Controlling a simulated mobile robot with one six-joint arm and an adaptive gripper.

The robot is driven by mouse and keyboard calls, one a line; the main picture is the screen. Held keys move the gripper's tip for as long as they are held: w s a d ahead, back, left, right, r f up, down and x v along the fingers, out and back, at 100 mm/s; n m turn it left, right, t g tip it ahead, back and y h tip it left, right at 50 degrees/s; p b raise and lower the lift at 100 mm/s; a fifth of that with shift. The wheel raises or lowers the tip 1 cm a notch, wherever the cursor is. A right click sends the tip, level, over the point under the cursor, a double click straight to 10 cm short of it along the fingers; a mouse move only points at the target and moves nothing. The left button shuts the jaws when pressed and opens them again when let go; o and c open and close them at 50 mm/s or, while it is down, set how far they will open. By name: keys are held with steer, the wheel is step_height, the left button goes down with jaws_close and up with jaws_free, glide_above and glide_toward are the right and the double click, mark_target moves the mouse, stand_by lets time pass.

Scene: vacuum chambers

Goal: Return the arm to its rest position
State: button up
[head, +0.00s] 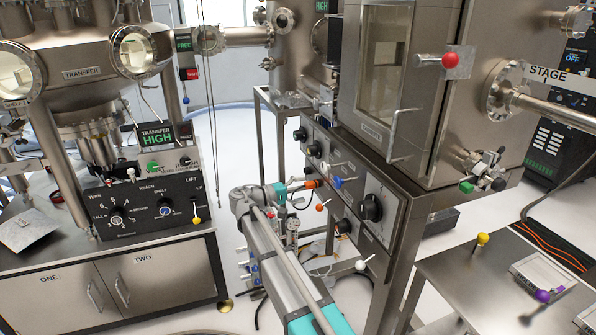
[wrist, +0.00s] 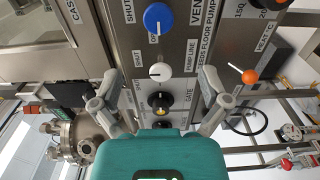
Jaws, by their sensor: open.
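My gripper (wrist: 158,78) is open in the wrist view, its two grey fingers spread apart with nothing between them. Beyond the fingers is a control panel (wrist: 178,98) with a blue knob (wrist: 158,18), a white knob (wrist: 160,72) and a black knob (wrist: 160,101). I cannot tell if the fingers touch the panel. In the head view my arm reaches up from the bottom to the front of the steel chamber's stand. The gripper's fingers are too small to make out there. The blue knob (head: 337,183) shows just beyond the arm's end.
The chamber (head: 425,105) overhangs the panel, with a red-knobbed lever. At left is the transfer console (head: 140,210) on a steel cabinet. At right is a low bench (head: 455,275) with yellow-knobbed and purple-knobbed items. An orange-knobbed lever (wrist: 249,76) sticks out near my right finger.

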steer(key=s+d+f+m+g+y+p, duration=0.1)
steer(key=s+d+f+g+y+p, duration=0.5)
steer(key=s+d, duration=0.65)
steer(key=s+f+m+y+p, duration=0.2)
steer(key=s+y+p, duration=0.2)
steer(key=s+y, duration=0.7)
steer(key=shift+s+f+m, duration=0.25)
steer(key=shift+s+m, duration=0.15)
steer(key=shift+s, duration=0.8)
stand_by(1.5)
